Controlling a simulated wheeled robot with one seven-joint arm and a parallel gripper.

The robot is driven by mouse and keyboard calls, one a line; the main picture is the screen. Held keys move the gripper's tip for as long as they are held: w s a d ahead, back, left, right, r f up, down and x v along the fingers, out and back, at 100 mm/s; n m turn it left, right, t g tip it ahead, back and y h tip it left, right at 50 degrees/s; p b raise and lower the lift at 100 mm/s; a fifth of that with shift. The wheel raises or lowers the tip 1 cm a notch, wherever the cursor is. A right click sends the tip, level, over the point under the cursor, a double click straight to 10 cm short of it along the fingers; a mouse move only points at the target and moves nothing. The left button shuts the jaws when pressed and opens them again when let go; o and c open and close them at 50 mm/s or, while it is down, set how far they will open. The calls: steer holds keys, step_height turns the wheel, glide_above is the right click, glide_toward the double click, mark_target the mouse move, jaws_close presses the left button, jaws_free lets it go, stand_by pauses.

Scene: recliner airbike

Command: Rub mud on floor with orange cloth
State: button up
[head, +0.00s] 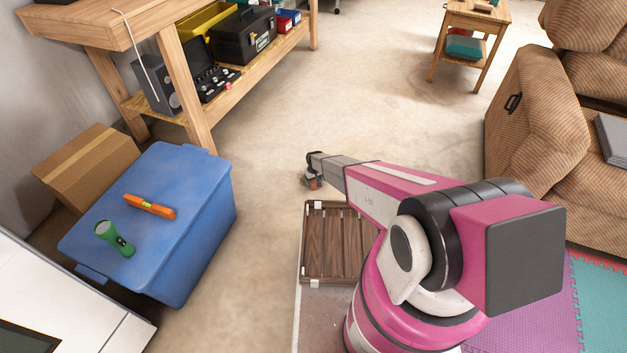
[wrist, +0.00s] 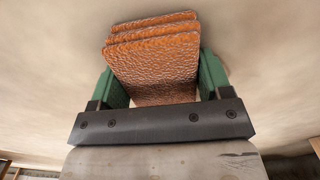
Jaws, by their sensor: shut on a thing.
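My gripper (head: 312,172) is at the end of my outstretched pink arm, low over the bare floor in the middle of the head view. It is shut on the folded orange cloth (wrist: 152,65), whose stacked layers sit between the green fingers in the wrist view. The cloth is a small orange patch in the head view (head: 313,184); I cannot tell whether it touches the floor. A faint brownish smudge (head: 432,88) shows on the floor near the small wooden table; I cannot tell if it is mud. The floor under the cloth is hidden.
A blue bin (head: 190,235) with a flashlight (head: 113,238) and an orange level (head: 149,206) on its lid stands left. A workbench (head: 196,80) is behind it. A recliner (head: 545,120) and small wooden table (head: 478,20) stand right. Floor between them is clear.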

steer(key=shift+s+d+f, duration=0.1)
steer(key=shift+s, duration=0.25)
steer(key=shift+w+a+r, duration=0.1)
steer(key=shift+w+a, duration=0.55)
steer(key=shift+w, duration=0.25)
steer(key=shift+w+a+r, duration=0.1)
steer(key=shift+w+a, duration=0.5)
steer(key=shift+w, duration=0.25)
steer(key=shift+w+a+f, duration=0.15)
steer(key=shift+w+a, duration=0.35)
steer(key=shift+w, duration=0.3)
steer(key=shift+w+a, duration=0.1)
steer(key=shift+w+a, duration=0.55)
steer(key=shift+w, duration=0.2)
steer(key=shift+w+a, duration=0.35)
steer(key=shift+w, duration=0.05)
steer(key=shift+s+d, duration=0.6)
steer(key=shift+s, duration=0.25)
steer(key=shift+s+d, duration=0.6)
steer(key=shift+s, duration=0.2)
